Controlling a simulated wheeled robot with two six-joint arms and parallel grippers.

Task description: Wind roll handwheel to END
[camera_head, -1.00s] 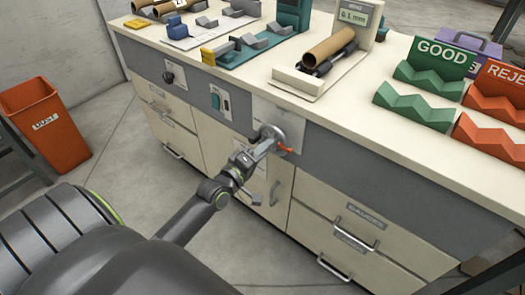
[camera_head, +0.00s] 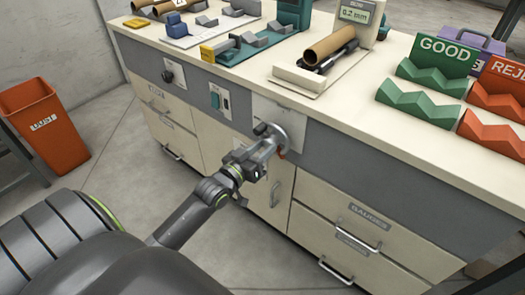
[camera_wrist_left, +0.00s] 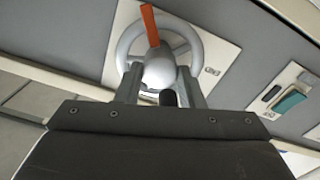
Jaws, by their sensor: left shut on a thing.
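The roll handwheel (camera_head: 289,132) is a grey metal wheel on a light plate on the cabinet's front. An orange pointer (camera_head: 282,154) shows at its lower edge in the head view. In the left wrist view the handwheel (camera_wrist_left: 192,45) fills the top middle, with the orange pointer (camera_wrist_left: 149,25) across its rim. My left gripper (camera_head: 270,147) reaches the wheel from the lower left. In the wrist view my left gripper (camera_wrist_left: 160,80) has its fingers on both sides of the rounded grey hub and is shut on it. Small plate markings are unreadable. My right gripper is out of view.
A gauge display (camera_head: 355,15) reads about 0.2 mm beside a brown tube (camera_head: 329,45) on the worktop. Green GOOD racks (camera_head: 418,103) and red reject racks (camera_head: 492,132) stand right. Drawer handles (camera_head: 335,268) stick out below. An orange bin (camera_head: 45,125) stands left.

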